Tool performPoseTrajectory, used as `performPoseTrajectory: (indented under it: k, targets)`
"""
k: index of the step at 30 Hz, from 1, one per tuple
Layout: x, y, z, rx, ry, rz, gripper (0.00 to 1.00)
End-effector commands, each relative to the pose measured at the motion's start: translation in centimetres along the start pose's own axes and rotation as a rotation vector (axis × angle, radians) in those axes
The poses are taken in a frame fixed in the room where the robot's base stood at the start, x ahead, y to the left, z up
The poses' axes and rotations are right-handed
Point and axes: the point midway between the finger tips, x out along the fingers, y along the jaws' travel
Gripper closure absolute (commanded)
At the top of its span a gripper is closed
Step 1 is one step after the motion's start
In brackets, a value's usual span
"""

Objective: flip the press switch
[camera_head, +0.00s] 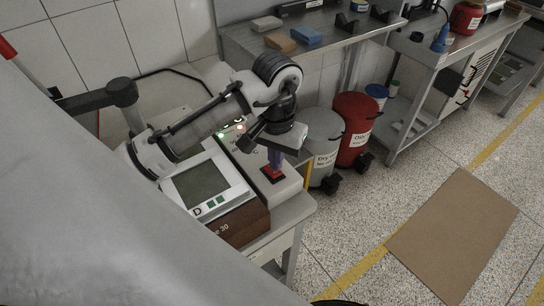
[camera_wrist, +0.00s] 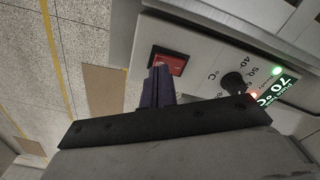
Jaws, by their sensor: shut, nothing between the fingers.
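The press switch (camera_head: 272,174) is a red rocker in a dark frame near the front right corner of the light press panel. In the wrist view the red switch (camera_wrist: 168,62) shows just past my fingers, partly covered by them. My gripper (camera_head: 275,164) points down, shut and empty, with its blue-purple fingertips at the switch. In the wrist view the closed fingers (camera_wrist: 158,80) overlap the switch's lower edge. I cannot tell whether they touch it.
A device with a grey screen (camera_head: 202,180) sits left of the switch on a brown block. A black knob (camera_wrist: 232,81) and green lit light (camera_wrist: 277,71) are on the panel. Grey (camera_head: 323,135) and red (camera_head: 356,125) bins stand behind right.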

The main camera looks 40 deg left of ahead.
Motion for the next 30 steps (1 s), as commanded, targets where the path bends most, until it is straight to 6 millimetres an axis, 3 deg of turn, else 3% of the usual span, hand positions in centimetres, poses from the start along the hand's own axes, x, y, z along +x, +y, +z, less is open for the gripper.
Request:
performPoseTrajectory:
  k: [30]
  targets:
    - [0.69,0.01,0.01,0.0,0.0,0.0,1.0]
